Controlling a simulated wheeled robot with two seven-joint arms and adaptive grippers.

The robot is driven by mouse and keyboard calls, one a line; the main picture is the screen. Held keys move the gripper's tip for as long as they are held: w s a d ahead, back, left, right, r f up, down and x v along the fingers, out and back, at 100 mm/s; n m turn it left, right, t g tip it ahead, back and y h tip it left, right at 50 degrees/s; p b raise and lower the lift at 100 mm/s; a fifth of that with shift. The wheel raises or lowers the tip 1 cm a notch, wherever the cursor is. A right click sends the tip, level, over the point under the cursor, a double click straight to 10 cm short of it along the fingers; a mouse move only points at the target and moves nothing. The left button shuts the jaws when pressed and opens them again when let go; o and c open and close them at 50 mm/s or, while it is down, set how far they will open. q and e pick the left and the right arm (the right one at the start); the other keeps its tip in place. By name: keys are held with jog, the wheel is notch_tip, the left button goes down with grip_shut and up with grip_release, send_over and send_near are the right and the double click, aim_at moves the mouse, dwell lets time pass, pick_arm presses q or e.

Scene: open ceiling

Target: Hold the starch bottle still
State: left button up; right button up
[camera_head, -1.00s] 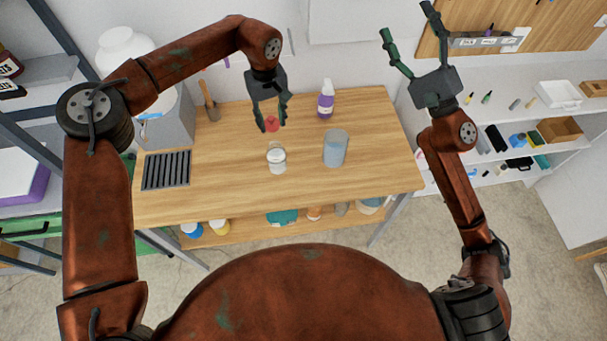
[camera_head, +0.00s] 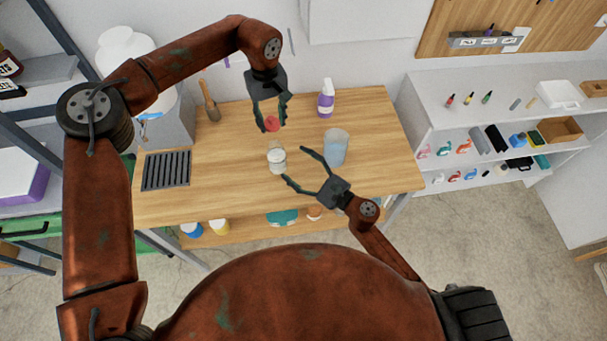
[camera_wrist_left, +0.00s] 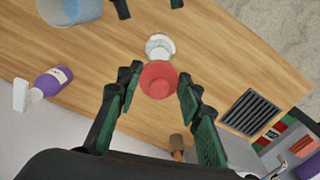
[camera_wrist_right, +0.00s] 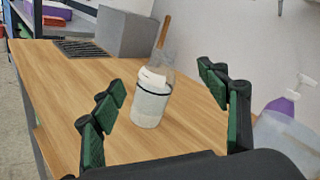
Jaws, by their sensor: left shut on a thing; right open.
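The starch bottle, which I take to be the clear jar with white contents (camera_head: 277,160), stands upright on the wooden table. In the right wrist view the jar (camera_wrist_right: 150,105) appears between my right fingers, a little ahead of them. My right gripper (camera_head: 294,164) is open beside the jar, with no visible contact. My left gripper (camera_head: 271,126) is shut on a round red lid (camera_head: 271,124), behind the jar in the head view. The red lid (camera_wrist_left: 158,79) also shows between the fingers in the left wrist view.
A beaker of bluish liquid (camera_head: 335,147) stands close to the right of the jar, near my right gripper. A purple spray bottle (camera_head: 326,99) is at the back. A dark grille (camera_head: 166,170) lies on the left. The table's front left is clear.

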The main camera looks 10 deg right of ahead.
aim_at(276, 156)
jog(key=shift+m+g, duration=0.5)
jog(key=s+a+f, duration=0.1)
jog(key=f, duration=0.1)
jog(key=s+a+f, duration=0.1)
jog(key=a, duration=0.1)
jog(key=shift+s+f, duration=0.2)
jog(key=shift+f, duration=0.2)
jog(key=d+m, duration=0.1)
jog(key=w+d+f+m, duration=0.1)
jog(key=d+m, duration=0.2)
jog(key=shift+w+d+f+m, duration=0.2)
jog(key=shift+m, duration=0.1)
pick_arm(q)
jog(key=shift+d, duration=0.1)
pick_arm(e)
jog(key=shift+w+d+m, duration=0.1)
jog(key=shift+w+m, duration=0.1)
jog(key=shift+m, duration=0.1)
jog(key=x, duration=1.1)
jog(key=shift+w+r, duration=0.15)
jog(key=shift+w, duration=0.15)
jog(key=c, duration=1.5)
pick_arm(q)
jog(key=shift+f, duration=2.25)
